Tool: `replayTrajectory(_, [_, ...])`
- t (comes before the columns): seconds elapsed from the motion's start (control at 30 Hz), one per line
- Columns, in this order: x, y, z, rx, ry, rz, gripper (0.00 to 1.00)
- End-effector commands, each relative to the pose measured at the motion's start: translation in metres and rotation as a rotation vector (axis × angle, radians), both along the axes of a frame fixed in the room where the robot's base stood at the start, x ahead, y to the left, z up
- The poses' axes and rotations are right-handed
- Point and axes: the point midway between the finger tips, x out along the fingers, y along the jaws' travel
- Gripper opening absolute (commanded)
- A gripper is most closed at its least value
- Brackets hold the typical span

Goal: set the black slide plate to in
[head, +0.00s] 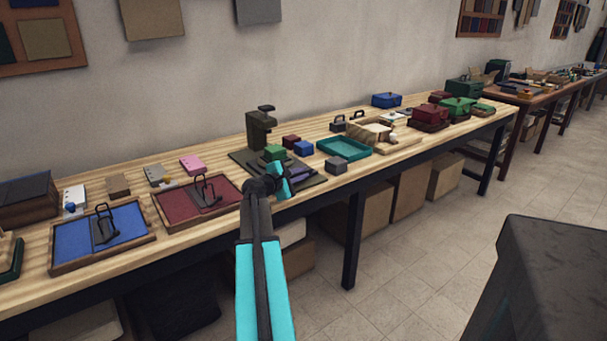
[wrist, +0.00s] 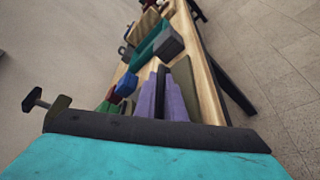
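A dark press-like stand (head: 262,130) rises from a flat dark base on the wooden workbench, near the middle of the head view. A dark flat plate (head: 306,180) shows on the right part of this base; I take it for the black slide plate, but my arm and the blocks partly hide it. In the wrist view a dark slab (wrist: 184,88) stands out beside purple strips (wrist: 160,95). My gripper (head: 283,182) is over the front edge of the base, close to the plate. Its fingers are too small and overlapped to tell open from shut, and no held thing shows.
Green (head: 274,152), red (head: 291,141) and blue (head: 304,148) blocks sit near the stand. A teal tray (head: 343,147) and a grey block (head: 336,165) lie to the right. Red (head: 170,207) and blue (head: 75,238) velvet trays with dark handled plates lie left.

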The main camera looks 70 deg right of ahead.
Motion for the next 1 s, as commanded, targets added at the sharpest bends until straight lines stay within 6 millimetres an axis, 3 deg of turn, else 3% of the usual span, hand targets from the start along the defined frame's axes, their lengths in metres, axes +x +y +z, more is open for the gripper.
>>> replayTrajectory(0.03, [0.0, 0.0, -0.002, 0.003, -0.001, 0.001, 0.18])
replayTrajectory(0.1, [0.0, 0.0, -0.002, 0.002, -0.001, 0.001, 0.28])
replayTrajectory(0.57, [0.001, 0.005, 0.001, 0.0, -0.001, 0.002, 0.28])
replayTrajectory(1.0, [0.011, 0.05, 0.01, 0.0, -0.001, 0.002, 0.28])
